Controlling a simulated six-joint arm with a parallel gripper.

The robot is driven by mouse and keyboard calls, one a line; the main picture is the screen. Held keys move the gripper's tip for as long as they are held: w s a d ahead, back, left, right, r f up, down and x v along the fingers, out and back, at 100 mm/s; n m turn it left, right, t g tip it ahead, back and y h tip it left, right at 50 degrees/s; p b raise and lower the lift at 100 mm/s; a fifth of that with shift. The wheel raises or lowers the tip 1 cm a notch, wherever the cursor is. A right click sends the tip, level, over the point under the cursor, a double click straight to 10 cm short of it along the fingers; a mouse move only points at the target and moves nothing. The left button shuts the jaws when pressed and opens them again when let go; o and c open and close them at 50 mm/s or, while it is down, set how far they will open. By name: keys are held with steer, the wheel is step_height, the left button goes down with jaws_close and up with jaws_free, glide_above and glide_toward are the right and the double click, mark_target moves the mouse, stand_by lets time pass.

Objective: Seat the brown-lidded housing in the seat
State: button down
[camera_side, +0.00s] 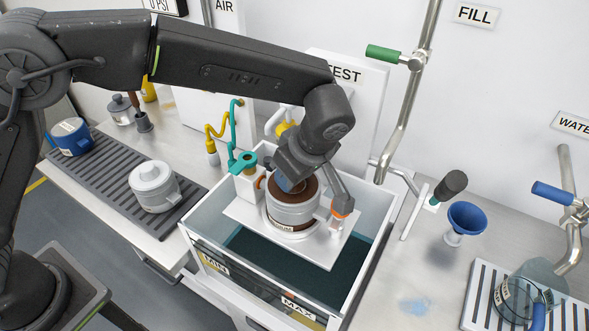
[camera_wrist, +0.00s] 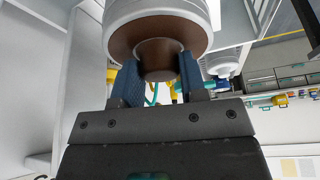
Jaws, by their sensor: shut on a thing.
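The brown-lidded housing (camera_side: 291,214) is a pale round body with a brown top, upright over the white plate (camera_side: 246,214) in the middle of the open tank. In the wrist view the housing (camera_wrist: 158,12) is at the top, with its brown lid and knob facing me. My gripper (camera_side: 291,182) comes down from above onto the lid. Its two blue-padded fingers (camera_wrist: 159,72) are shut on the brown knob. The seat is hidden under the housing, so I cannot tell whether the housing rests fully in it. An orange-topped clamp (camera_side: 340,212) stands close at its right.
The tank's clear walls (camera_side: 365,262) surround the plate. A teal and white fitting (camera_side: 246,172) stands close at left. A blue funnel (camera_side: 466,220) stands at right.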

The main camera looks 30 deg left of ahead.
steer(key=c, duration=0.6)
jaws_free()
steer(key=shift+f, duration=0.1)
steer(key=v, duration=1.4)
